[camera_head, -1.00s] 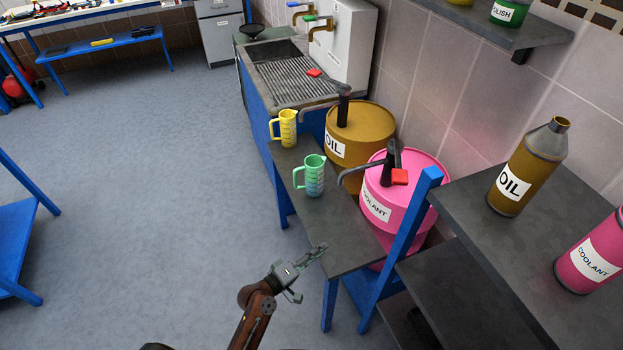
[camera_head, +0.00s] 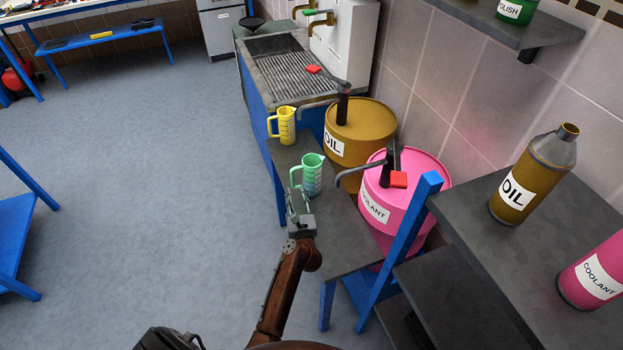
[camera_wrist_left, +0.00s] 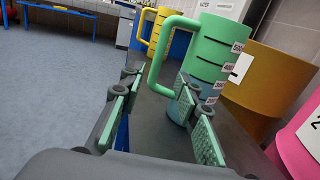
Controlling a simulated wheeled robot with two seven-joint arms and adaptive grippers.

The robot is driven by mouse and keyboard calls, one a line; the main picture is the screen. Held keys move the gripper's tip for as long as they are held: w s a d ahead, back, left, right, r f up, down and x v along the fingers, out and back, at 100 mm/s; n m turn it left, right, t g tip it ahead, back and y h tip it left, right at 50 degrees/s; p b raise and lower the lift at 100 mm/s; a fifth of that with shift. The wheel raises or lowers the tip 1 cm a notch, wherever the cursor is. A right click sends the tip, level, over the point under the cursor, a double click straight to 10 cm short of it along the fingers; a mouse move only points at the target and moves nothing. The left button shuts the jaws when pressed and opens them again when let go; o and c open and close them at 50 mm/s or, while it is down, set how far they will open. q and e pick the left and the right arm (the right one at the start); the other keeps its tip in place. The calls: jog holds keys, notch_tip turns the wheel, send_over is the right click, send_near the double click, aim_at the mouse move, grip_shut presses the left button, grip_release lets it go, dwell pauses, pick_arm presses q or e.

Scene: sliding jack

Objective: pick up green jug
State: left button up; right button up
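The green jug (camera_head: 312,174) stands upright on the narrow dark bench, with its handle on the left side. It is large in the left wrist view (camera_wrist_left: 212,55), where its handle loop points toward the gap between my fingers. My left gripper (camera_head: 299,197) is just in front of the jug at the bench's left edge. In the left wrist view the two green-padded fingers (camera_wrist_left: 158,108) are apart and nothing is clamped between them. The right finger overlaps the lower part of the jug; I cannot tell whether it touches. My right gripper is not recognisable in these views.
A yellow jug (camera_head: 284,125) stands behind the green one. To the right are a brown oil drum (camera_head: 365,125) and a pink coolant drum (camera_head: 425,185) with taps over the bench. A shelf (camera_head: 470,230) with bottles is nearer on the right. Open floor lies left.

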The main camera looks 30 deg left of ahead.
aim_at(293, 184)
pick_arm(q)
jog(key=x, duration=0.3)
jog(key=b+x, duration=0.1)
jog(key=x, duration=0.2)
jog(key=shift+s+a+f, duration=0.25)
jog(key=shift+c, duration=0.2)
grip_shut()
jog(key=shift+r, duration=0.15)
